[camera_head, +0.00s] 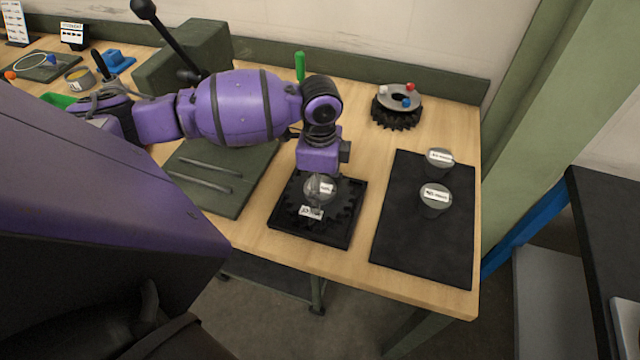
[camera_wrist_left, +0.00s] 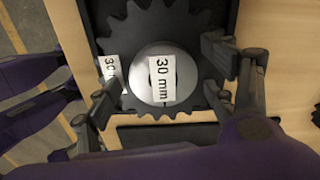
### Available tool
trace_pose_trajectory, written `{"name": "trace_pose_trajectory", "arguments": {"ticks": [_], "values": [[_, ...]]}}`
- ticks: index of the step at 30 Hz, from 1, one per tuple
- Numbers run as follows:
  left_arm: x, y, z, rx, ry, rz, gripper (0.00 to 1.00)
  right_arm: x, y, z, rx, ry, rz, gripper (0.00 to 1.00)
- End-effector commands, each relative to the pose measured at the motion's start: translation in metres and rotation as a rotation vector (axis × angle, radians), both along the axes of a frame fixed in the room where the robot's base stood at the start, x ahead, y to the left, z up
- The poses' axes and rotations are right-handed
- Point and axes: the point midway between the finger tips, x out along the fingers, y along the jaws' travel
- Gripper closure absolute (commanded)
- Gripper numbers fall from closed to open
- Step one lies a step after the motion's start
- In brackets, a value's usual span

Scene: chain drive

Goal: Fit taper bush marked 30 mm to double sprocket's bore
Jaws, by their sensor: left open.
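The double sprocket (camera_head: 345,212), dark and toothed, lies flat in a black square tray. It also shows in the wrist view (camera_wrist_left: 201,99). The silver taper bush (camera_wrist_left: 150,65), labelled 30 mm, sits upright at the sprocket's centre, over or in the bore; how deep I cannot tell. In the head view the bush (camera_head: 318,189) is partly hidden by my gripper. A second white label (camera_wrist_left: 110,68) lies on the sprocket beside it. My left gripper (camera_wrist_left: 162,75) is open above the sprocket, its fingers spread either side of the bush. My right gripper is not in view.
Two more labelled bushes (camera_head: 438,158) (camera_head: 434,199) stand on a black mat (camera_head: 420,250) to the right. A dark toothed wheel (camera_head: 398,117) with coloured pieces on top stands behind. A green mat (camera_head: 215,200) with two bars lies left of the tray.

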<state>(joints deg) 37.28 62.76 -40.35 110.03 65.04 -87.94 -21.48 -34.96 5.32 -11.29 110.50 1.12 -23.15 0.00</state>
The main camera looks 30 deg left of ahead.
Motion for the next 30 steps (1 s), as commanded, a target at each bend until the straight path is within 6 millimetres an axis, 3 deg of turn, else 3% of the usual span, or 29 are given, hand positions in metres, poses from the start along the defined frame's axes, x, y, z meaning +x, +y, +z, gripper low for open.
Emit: {"name": "trace_pose_trajectory", "arguments": {"ticks": [5, 18, 24, 30], "values": [[0.002, 0.0, 0.019, -0.001, -0.006, -0.001, 0.23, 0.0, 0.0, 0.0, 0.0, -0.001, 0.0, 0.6], [0.002, 0.0, 0.105, -0.001, -0.007, -0.001, 0.23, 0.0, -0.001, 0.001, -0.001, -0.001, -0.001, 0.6], [0.001, 0.0, 0.12, 0.0, -0.003, 0.0, 0.23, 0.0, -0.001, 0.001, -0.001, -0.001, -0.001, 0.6], [0.001, 0.0, 0.121, -0.001, -0.004, 0.0, 0.23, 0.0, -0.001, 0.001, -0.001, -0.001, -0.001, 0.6]]}}
